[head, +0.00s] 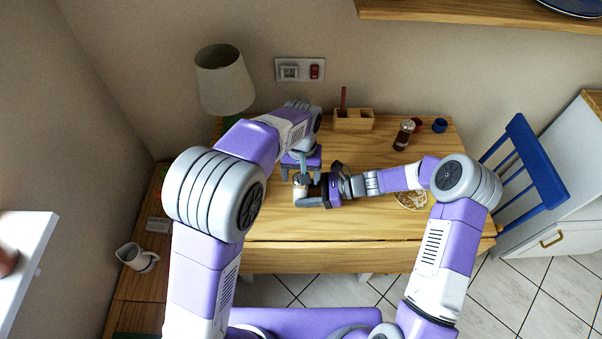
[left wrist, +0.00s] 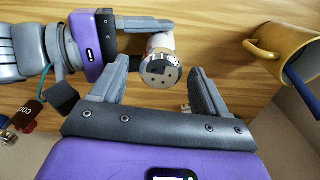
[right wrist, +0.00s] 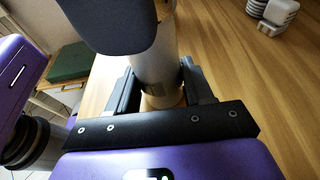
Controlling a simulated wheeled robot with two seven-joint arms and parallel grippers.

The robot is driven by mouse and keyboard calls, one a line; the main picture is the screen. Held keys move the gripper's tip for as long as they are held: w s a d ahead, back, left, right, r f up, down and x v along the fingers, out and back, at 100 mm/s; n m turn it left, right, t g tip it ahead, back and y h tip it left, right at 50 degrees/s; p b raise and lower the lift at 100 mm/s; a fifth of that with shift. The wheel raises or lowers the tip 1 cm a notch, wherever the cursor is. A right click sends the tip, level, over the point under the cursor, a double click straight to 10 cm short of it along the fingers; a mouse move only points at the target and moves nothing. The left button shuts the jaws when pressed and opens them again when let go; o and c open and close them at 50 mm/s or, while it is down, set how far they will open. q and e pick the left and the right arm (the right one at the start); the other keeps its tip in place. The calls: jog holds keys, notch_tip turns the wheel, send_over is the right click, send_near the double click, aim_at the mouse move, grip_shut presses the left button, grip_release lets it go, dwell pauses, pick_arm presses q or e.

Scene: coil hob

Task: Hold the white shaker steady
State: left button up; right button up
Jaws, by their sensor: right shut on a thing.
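The white shaker (head: 301,180) stands near the middle of the wooden table in the head view. Its pale body (right wrist: 153,72) is between the fingers of my right gripper (right wrist: 158,90), which is shut on it. In the left wrist view its shiny perforated cap (left wrist: 160,70) faces the camera, with my right gripper coming in from the left. My left gripper (left wrist: 160,85) is open, its fingers apart on either side of the cap in that view. I cannot tell whether they touch it. A dark grey part covers the shaker's top in the right wrist view.
A yellow mug (left wrist: 285,48) with a blue item in it is near my left gripper. A wooden caddy (head: 353,121), a dark jar (head: 403,136) and a blue cup (head: 439,125) stand at the back. A plate of food (head: 411,201) is to the right. The table's front is clear.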

pick_arm(q)
notch_tip(320, 180, up, 12)
dwell(0.6)
pick_arm(e)
jog(key=o, duration=1.1)
jog(key=shift+d, duration=0.1)
